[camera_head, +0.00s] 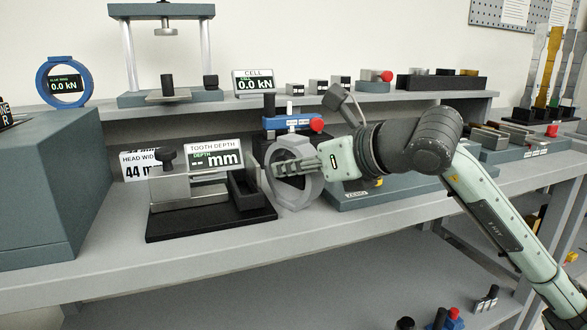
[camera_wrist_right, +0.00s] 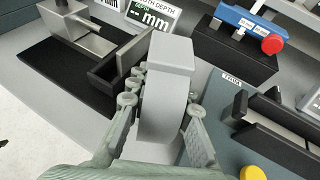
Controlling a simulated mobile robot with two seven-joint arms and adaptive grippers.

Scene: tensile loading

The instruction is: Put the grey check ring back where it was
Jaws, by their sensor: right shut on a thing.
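The grey check ring (camera_head: 299,203) is a thick ring with flat-sided faces and a round hole. It stands upright between the tooth depth gauge (camera_head: 212,193) and the grey-green fixture (camera_head: 385,194). My right gripper (camera_head: 283,169) reaches in from the right and is shut on the ring. In the right wrist view, the ring (camera_wrist_right: 165,88) is edge-on between the two fingers. Its lower end is partly hidden by my gripper in that view. I cannot tell whether the ring touches the bench. My left gripper is not in view.
A blue-topped device with a red knob (camera_head: 316,124) stands close behind the ring. The bench's front strip (camera_head: 300,240) is clear.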

